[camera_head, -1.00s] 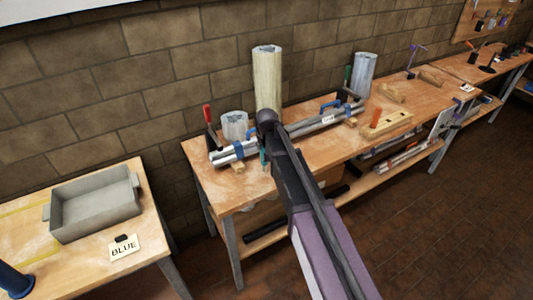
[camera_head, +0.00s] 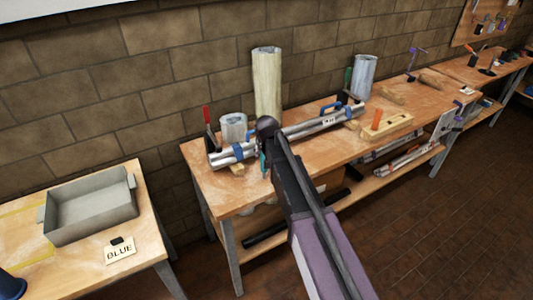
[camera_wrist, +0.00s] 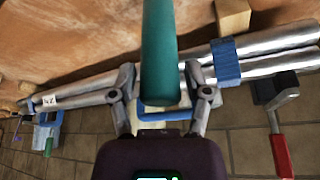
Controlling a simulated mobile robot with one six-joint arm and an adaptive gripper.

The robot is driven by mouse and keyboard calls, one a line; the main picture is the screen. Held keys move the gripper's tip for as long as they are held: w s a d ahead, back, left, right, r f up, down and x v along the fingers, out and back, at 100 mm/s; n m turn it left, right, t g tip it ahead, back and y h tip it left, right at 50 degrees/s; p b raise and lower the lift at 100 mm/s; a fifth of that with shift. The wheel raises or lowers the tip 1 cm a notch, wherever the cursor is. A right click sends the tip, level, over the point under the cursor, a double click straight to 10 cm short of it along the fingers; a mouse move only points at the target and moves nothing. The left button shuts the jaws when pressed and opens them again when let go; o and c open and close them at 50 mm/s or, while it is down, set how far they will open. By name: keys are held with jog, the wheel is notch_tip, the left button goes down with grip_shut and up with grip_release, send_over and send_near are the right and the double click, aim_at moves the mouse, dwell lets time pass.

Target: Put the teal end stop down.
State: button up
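The teal end stop (camera_wrist: 160,52) is a smooth teal bar in the middle of the wrist view, running from the top edge down between the fingers. My gripper (camera_wrist: 165,94) has a finger on each side of it and appears shut on it, though the bar hides the contact. In the head view only a sliver of teal (camera_head: 263,164) shows beside my dark wrist, at the front of the workbench (camera_head: 225,200). Silver tubes (camera_wrist: 90,88) lie behind the end stop in the wrist view; I cannot tell whether it touches them.
A blue strap (camera_wrist: 225,62) binds the tubes. A red-handled clamp (camera_head: 208,118) stands at the bench's left end, near a tall pale column (camera_head: 267,75). A wooden block with an orange peg (camera_head: 385,125) lies to the right. A grey tray (camera_head: 95,212) sits on the left table.

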jog(key=shift+r, duration=0.2)
dwell(0.4)
jog(key=p+v, duration=1.1)
jog(key=v, duration=0.1)
dwell(0.4)
jog(key=shift+w+d, duration=0.1)
dwell(0.6)
jog(key=s+d+f+m+g, duration=0.1)
jog(key=s+d+g, duration=0.3)
jog(key=s+d, duration=1.7)
jog(key=shift+s+d+f+m+g+h, duration=0.3)
jog(key=shift+d+m+h, duration=0.1)
jog(key=shift+d+m, duration=0.4)
